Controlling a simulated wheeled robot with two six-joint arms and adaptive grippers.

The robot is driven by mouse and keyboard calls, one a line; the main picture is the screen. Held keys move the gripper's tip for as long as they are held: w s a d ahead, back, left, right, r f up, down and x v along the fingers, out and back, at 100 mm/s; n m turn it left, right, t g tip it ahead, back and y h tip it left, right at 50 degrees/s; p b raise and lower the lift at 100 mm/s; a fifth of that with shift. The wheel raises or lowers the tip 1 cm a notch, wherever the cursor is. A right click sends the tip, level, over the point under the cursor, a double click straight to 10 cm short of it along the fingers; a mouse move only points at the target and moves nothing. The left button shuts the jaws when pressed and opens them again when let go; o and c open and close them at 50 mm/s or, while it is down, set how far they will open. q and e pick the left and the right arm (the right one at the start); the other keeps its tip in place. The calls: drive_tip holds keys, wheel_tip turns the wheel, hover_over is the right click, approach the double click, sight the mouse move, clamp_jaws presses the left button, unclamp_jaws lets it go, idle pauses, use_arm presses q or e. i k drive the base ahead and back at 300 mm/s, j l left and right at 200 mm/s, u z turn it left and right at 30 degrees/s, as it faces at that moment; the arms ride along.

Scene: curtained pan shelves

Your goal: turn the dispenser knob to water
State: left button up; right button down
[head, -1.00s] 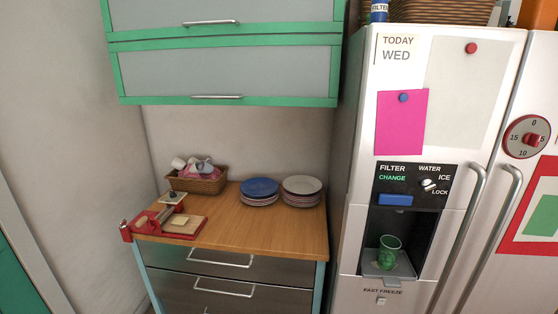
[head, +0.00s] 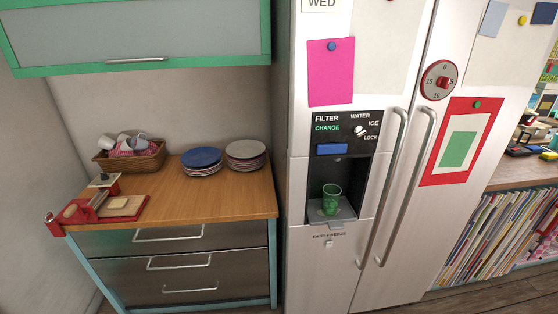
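The dispenser knob (head: 361,131) is a small white knob on the black panel of the white fridge (head: 315,262). The labels WATER, ICE and LOCK stand around it. Its exact pointing is too small to tell. A blue dispenser lever (head: 332,149) sits below the panel. A green patterned cup (head: 331,199) stands upright in the dispenser recess on the grey tray (head: 347,211). Neither of my grippers shows in the head view.
A wooden counter (head: 225,201) with plate stacks (head: 245,153), a basket of cups (head: 131,158) and a red slicer (head: 80,213) stands left of the fridge. Two long fridge handles (head: 385,185) stick out right of the dispenser. A bookshelf (head: 490,235) stands at the right.

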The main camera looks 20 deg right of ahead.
sight(358, 131)
drive_tip(key=z, duration=1.25)
